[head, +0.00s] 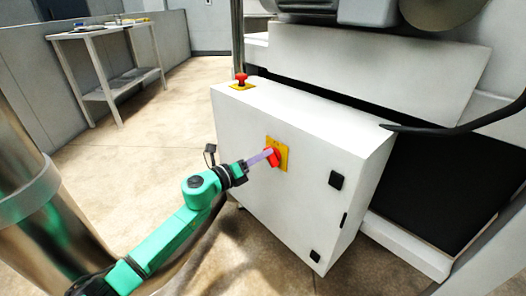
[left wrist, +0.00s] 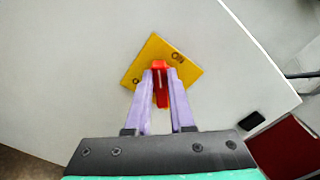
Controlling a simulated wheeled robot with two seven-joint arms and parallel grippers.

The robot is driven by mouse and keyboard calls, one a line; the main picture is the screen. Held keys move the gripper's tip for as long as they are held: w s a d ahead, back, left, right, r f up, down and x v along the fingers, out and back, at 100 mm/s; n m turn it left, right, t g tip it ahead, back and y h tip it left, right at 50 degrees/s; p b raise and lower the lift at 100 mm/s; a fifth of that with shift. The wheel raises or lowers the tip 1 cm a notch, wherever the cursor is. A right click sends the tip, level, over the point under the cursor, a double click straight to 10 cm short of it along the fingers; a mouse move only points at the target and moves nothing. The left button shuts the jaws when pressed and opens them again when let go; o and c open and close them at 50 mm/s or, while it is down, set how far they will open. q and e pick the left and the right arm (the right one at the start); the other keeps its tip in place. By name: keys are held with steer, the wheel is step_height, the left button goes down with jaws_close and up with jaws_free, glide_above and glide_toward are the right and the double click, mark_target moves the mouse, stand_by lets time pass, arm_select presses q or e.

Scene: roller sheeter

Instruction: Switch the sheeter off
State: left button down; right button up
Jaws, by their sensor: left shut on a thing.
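The sheeter's control box is a white cabinet (head: 300,200) in the middle of the head view. On its front face is a red rotary switch handle (head: 274,157) on a yellow plate (head: 283,150). In the left wrist view the red handle (left wrist: 160,82) stands between my purple fingers, and the yellow plate (left wrist: 187,70) shows "ON" at its upper right corner. My left gripper (head: 268,156) is shut on the red handle; it also shows in the left wrist view (left wrist: 160,90). The fingers hide part of the handle. My right gripper is not in view.
A red emergency button (head: 241,78) on a yellow base stands on top of the cabinet. Black latches (head: 336,180) are on its front at right. A black cable (head: 460,128) runs at right. A side table (head: 105,60) stands far left, with open floor before it.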

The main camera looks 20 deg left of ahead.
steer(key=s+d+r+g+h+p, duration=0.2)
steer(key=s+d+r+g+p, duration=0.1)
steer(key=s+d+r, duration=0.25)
arm_select(q)
steer(key=shift+w+a+f+n+p, duration=0.15)
steer(key=shift+n+p, duration=0.3)
steer(key=shift+n, duration=1.2)
steer(key=shift+s+f+n+p, duration=0.1)
steer(key=shift+f+n+p, duration=0.25)
steer(key=shift+n, duration=1.25)
steer(key=shift+w+a+f+n+p, duration=0.15)
steer(key=shift+n+p, duration=0.35)
steer(key=shift+n, duration=1.15)
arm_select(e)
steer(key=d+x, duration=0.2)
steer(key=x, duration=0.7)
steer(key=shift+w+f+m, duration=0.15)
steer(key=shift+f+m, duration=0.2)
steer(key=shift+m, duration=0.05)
arm_select(q)
steer(key=c, duration=0.8)
jaws_free()
steer(key=shift+s, duration=0.15)
